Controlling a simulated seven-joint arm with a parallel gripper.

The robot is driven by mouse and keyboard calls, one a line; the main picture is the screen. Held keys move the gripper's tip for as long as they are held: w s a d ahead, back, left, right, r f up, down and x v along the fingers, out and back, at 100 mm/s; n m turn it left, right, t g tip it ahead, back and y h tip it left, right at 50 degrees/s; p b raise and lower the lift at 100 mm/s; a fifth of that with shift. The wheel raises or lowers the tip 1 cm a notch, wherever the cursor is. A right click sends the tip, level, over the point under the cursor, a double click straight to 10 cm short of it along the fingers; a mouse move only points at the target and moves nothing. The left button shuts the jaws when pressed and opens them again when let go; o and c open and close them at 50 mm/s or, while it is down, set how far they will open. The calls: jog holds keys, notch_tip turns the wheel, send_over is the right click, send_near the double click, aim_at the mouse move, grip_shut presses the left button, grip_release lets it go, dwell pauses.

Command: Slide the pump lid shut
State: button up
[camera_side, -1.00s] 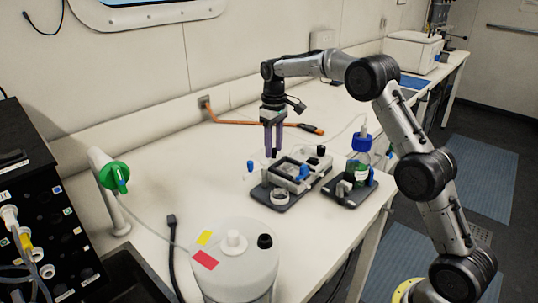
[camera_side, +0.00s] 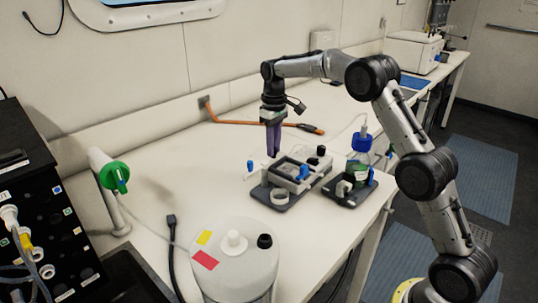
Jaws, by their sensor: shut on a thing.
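The pump (camera_side: 312,180) is a white and grey device on a dark base plate, standing on the bench. Its lid (camera_side: 297,170) is a flat frame with a dark-rimmed window on top of the device. My gripper (camera_side: 273,154) points straight down at the back left side of the pump, with its purple fingers together. It is shut on a small part at the lid's edge. The fingers hide that part, and how far open the lid is cannot be told at this size.
A blue-capped bottle (camera_side: 359,157) stands on a dark plate right of the pump. A large white container (camera_side: 233,262) with yellow and red labels is in front. An orange cable (camera_side: 250,122) lies behind.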

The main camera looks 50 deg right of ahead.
jog(key=shift+s, duration=0.1)
jog(key=shift+s+d, duration=0.1)
jog(key=shift+s, duration=1.75)
jog(key=shift+s+d, duration=0.1)
jog(key=shift+s, duration=1.8)
jog(key=o, duration=0.7)
jog(key=shift+c, duration=0.2)
jog(key=shift+w, duration=0.1)
